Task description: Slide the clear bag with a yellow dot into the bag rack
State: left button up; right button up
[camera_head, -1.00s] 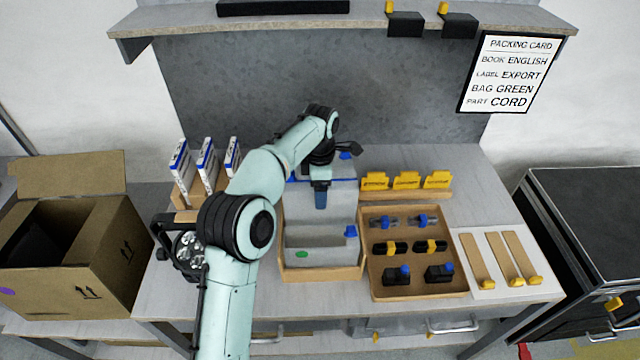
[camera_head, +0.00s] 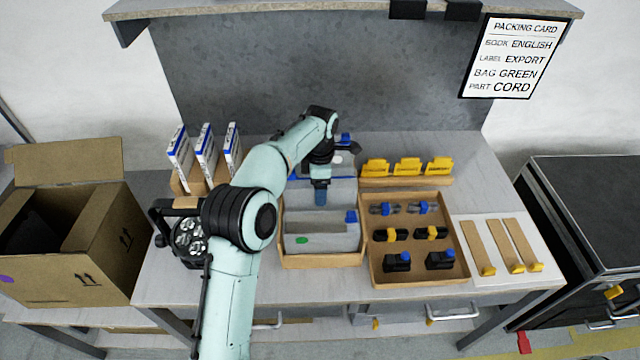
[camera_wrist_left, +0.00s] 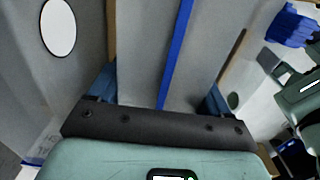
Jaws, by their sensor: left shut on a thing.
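My left gripper (camera_head: 320,197) points down over the wooden bag rack (camera_head: 322,261) and is shut on a clear bag with a blue strip (camera_head: 300,178). The strip also shows between the fingers in the left wrist view (camera_wrist_left: 174,55). No yellow dot is visible; part of the held bag is hidden behind my gripper and arm. In front of the gripper a bag with a green dot (camera_head: 302,240) stands in the rack. Behind it shows a bag with a white dot (camera_head: 337,160), seen also at the left of the wrist view. My right gripper is not in view.
Right of the rack is a parts tray (camera_head: 418,279), with yellow-tabbed strips (camera_head: 506,247) beyond. Three books (camera_head: 205,150) stand behind my arm. A black stand with a reel (camera_head: 188,237) and an open carton (camera_head: 75,265) are at left. A shelf hangs above.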

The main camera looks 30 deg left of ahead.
pick_arm(q)
jog(key=o, duration=0.9)
jog(key=shift+r, duration=0.1)
notch_tip(320, 180, up, 13)
jog(key=p, duration=0.3)
jog(key=shift+r, duration=0.15)
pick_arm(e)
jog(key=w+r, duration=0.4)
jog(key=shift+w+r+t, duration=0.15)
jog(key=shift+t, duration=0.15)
